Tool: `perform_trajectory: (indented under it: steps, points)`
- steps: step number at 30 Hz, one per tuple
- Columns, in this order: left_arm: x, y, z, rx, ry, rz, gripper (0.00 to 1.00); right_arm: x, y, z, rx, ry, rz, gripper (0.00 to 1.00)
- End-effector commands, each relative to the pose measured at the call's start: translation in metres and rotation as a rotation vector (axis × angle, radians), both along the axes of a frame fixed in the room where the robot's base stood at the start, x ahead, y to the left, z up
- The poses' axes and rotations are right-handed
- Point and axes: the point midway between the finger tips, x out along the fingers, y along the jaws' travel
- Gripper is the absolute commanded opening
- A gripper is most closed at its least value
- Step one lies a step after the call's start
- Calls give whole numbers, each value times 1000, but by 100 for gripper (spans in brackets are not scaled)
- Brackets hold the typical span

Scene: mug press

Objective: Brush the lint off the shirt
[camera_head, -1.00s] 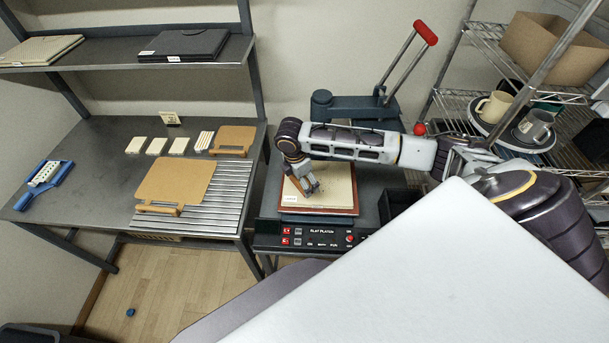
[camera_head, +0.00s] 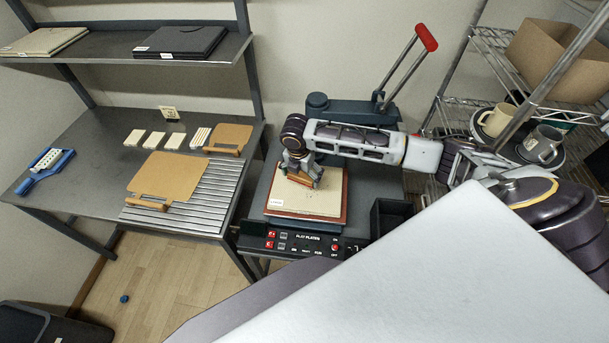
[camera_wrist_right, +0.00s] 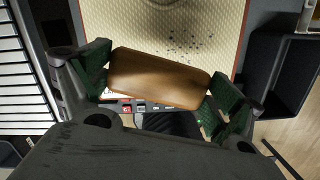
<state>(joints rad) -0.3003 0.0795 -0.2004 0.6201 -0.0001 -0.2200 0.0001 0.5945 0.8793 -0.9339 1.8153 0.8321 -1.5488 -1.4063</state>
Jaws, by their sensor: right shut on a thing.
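My right gripper (camera_head: 302,177) is over the flat press at the middle of the head view, fingers pointing down. It is shut on a brown wooden brush (camera_wrist_right: 160,78), gripped at its two ends in the right wrist view. Under it lies a cream, textured shirt piece (camera_head: 305,202) on a red-brown edged platen. Dark lint specks (camera_wrist_right: 187,42) are scattered on the cloth just beyond the brush in the wrist view. The brush's underside is hidden, so I cannot tell whether it touches the cloth. My left gripper is not in view.
A raised press lever with red handle (camera_head: 425,36) stands behind my arm. A black bin (camera_head: 389,215) is beside the platen. The left table holds brown boards (camera_head: 168,177), pale blocks and a blue tool (camera_head: 46,172). A wire rack (camera_head: 490,65) with mugs is at right.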

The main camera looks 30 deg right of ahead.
Motion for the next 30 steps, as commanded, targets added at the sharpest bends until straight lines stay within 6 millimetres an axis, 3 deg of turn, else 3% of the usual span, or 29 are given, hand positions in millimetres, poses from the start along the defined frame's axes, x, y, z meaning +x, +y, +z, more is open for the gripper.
perform_trajectory:
  steps: [15,30]
  points:
    - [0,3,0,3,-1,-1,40,10,7,1,1,-1,333,73]
    - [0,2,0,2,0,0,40,10,7,1,0,-1,400,73]
